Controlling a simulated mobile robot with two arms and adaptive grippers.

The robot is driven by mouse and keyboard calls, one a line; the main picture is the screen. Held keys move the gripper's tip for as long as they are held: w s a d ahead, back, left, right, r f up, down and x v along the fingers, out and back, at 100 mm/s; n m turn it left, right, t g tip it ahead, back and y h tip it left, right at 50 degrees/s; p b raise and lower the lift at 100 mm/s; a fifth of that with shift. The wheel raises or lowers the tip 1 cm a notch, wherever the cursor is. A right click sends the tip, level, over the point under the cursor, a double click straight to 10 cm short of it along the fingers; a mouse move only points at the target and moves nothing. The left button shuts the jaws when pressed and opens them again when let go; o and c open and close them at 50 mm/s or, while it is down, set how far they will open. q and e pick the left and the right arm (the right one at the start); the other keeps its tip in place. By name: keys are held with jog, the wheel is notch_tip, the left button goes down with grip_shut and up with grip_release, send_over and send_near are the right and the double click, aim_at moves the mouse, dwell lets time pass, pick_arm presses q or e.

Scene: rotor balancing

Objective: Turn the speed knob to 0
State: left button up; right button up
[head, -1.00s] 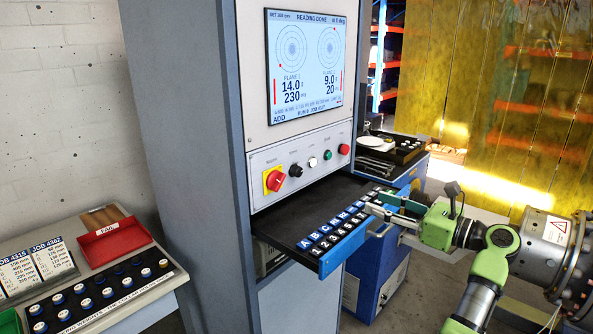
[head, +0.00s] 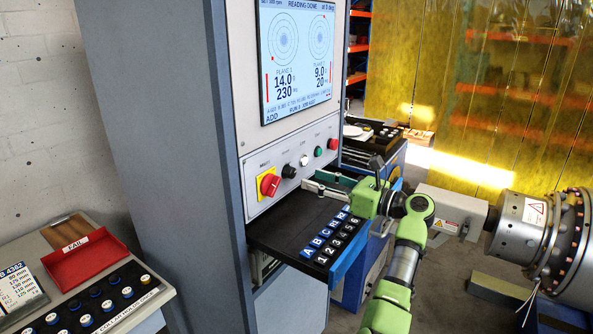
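The grey control panel (head: 290,163) below the screen carries a row of controls. The small black knob (head: 289,171) sits between the red rotary switch (head: 268,185) on its yellow plate and a white button (head: 304,160). The black knob's label and pointer are too small to read. My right gripper (head: 312,181) is over the pulled-out key tray (head: 275,225), in front of the panel and a little right of and below the black knob. Its fingers look apart with nothing between them, and it appears clear of the knob. My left gripper is not in view.
A green button (head: 319,152) and a red button (head: 333,144) are farther right on the panel. The screen (head: 297,60) reads "READING DONE". A red FAIL tray (head: 85,258) is at lower left. A large metal rotor shaft (head: 522,226) is at right.

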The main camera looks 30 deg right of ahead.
aim_at(293, 173)
jog(key=p+x, duration=0.1)
jog(key=x, duration=0.4)
jog(key=shift+w+a, duration=0.1)
jog(key=shift+w, duration=0.1)
jog(key=shift+w+a, duration=0.25)
jog(key=shift+w, duration=0.4)
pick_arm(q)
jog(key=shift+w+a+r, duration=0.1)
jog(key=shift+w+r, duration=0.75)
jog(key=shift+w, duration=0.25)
pick_arm(e)
jog(key=shift+w+f, duration=0.1)
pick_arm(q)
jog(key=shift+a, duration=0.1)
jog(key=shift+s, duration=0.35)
pick_arm(e)
jog(key=c, duration=1.1)
